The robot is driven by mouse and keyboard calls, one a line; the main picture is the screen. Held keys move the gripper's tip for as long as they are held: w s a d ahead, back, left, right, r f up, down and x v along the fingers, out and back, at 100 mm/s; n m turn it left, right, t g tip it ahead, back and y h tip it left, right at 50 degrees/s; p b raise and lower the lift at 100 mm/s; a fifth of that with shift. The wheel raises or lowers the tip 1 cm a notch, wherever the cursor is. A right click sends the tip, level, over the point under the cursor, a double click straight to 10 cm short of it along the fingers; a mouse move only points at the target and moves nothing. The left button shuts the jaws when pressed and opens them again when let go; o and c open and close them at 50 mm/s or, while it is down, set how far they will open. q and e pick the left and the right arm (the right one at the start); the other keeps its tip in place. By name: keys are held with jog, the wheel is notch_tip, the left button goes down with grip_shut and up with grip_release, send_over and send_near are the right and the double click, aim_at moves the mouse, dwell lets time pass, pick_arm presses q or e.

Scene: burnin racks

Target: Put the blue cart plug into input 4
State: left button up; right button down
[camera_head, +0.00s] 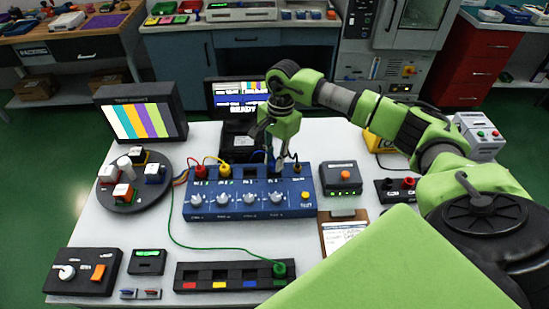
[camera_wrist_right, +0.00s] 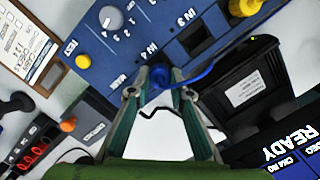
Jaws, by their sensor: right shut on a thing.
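The blue switch box (camera_head: 236,210) stands in the middle of the white table. My right gripper (camera_head: 279,168) is over its back right part. In the right wrist view the gripper (camera_wrist_right: 158,88) is shut on the blue plug (camera_wrist_right: 160,75), with its blue cable (camera_wrist_right: 200,78) trailing right. The plug is at the IN 4 position, beside the IN 4 label on the blue box (camera_wrist_right: 128,50). The fingers hide the socket, so I cannot tell how deep the plug sits. The IN 3 socket (camera_wrist_right: 195,40) beside it is empty. My left gripper is not in view.
A red plug (camera_head: 200,172) and a yellow plug (camera_head: 224,169) sit in the box's left inputs. A green plug (camera_head: 280,269) stands in the black holder (camera_head: 210,270) in front. A monitor (camera_head: 141,114), a clipboard (camera_head: 341,230) and an orange-button box (camera_head: 341,178) stand around the box.

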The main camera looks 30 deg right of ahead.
jog(key=shift+f+b, duration=0.55)
jog(key=shift+f, duration=0.1)
jog(key=c, duration=1.8)
grip_release()
jog(key=shift+o, duration=0.2)
jog(key=shift+r, duration=0.25)
notch_tip(320, 180, up, 12)
jog(key=d, duration=0.1)
jog(key=shift+w+d+f, duration=0.15)
jog(key=shift+d+f, duration=0.05)
jog(key=shift+f, duration=0.05)
jog(key=shift+r, duration=0.1)
